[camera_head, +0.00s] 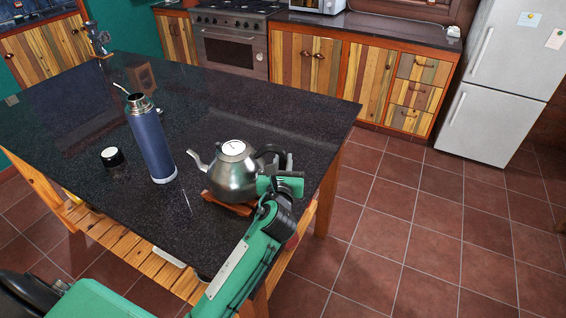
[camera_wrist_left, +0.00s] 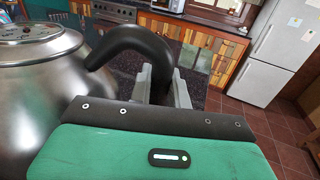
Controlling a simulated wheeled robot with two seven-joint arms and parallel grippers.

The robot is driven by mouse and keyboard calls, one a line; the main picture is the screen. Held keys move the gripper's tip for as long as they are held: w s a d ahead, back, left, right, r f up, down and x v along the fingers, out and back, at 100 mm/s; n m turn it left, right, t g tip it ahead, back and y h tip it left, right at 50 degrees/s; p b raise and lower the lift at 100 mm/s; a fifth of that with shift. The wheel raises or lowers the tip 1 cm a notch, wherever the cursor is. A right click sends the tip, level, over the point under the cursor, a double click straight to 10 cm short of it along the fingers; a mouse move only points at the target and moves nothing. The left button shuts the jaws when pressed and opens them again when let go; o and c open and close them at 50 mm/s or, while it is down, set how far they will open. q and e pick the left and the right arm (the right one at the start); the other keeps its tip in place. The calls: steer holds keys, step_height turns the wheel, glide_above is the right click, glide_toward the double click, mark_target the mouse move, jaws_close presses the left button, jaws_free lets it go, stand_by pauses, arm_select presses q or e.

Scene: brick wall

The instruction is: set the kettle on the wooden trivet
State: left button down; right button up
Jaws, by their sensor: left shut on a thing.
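The kettle (camera_head: 233,178) is a steel pot with a pale round lid top, a spout to the left and a black handle. It stands upright over the wooden trivet (camera_head: 228,206), near the right edge of the dark table. The kettle covers most of the trivet; I cannot tell whether a small gap is left between them. My left gripper (camera_head: 283,162) is shut on the handle on the kettle's right side. In the left wrist view, the black handle (camera_wrist_left: 133,45) curves down between the grey fingers (camera_wrist_left: 161,84), with the kettle body (camera_wrist_left: 40,95) at left. My right gripper is not in view.
The dark tabletop (camera_head: 225,105) behind the kettle is clear. A fridge (camera_head: 500,80) stands at back right.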

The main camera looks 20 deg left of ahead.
arm_select(q)
steer(key=shift+f, duration=0.5)
stand_by(0.5)
steer(key=c, duration=1.2)
jaws_free()
steer(key=shift+c, duration=0.2)
steer(key=shift+f, duration=0.1)
steer(key=shift+s, duration=0.15)
steer(key=b+v, duration=0.2)
steer(key=v, duration=1.1)
steer(key=shift+s+b, duration=0.25)
steer(key=shift+b, duration=0.15)
steer(key=shift+d, duration=0.15)
